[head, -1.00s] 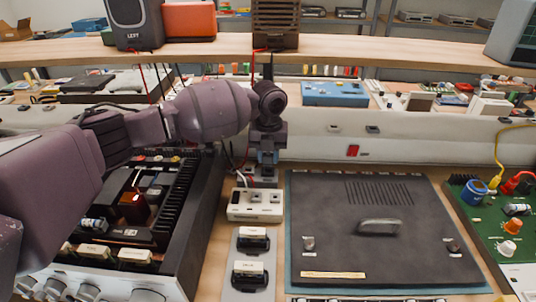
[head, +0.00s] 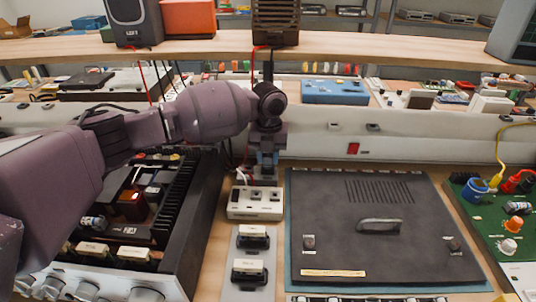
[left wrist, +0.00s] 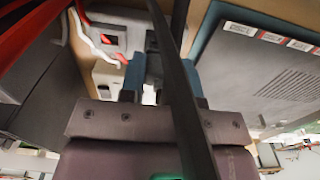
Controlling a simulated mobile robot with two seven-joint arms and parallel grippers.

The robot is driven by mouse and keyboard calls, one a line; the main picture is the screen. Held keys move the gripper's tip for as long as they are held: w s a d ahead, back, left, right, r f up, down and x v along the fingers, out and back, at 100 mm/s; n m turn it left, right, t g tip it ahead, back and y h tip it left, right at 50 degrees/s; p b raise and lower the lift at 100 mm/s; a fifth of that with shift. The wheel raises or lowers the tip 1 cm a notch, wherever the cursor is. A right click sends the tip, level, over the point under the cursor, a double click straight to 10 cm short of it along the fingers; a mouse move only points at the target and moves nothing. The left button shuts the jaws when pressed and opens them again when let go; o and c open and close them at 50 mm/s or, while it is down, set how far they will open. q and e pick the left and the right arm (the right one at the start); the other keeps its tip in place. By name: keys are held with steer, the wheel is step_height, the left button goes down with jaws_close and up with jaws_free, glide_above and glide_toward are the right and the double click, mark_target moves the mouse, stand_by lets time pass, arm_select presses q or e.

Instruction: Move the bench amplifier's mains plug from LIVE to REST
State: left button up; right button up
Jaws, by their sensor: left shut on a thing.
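My left gripper (head: 265,176) reaches in from the left and points down at the far end of a white socket strip (head: 255,205). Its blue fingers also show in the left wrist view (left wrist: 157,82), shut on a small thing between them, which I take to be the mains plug. The plug is mostly hidden by the fingers and a dark bar across the wrist view. I cannot tell whether it still touches the strip. The open amplifier (head: 140,220) stands left of the strip, its red part inside unlit. The LIVE and REST labels are not readable. My right gripper is not in view.
Two black holders with pale labels (head: 250,268) sit on a grey plate in front of the strip. A dark flat unit with a handle (head: 375,226) lies close on the right. A green board (head: 500,225) is beyond it. A white ledge and wooden shelf (head: 380,55) run behind.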

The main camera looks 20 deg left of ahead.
arm_select(q)
steer(key=shift+f, duration=0.45)
stand_by(0.6)
stand_by(0.4)
steer(key=o, duration=1)
steer(key=shift+c, duration=0.2)
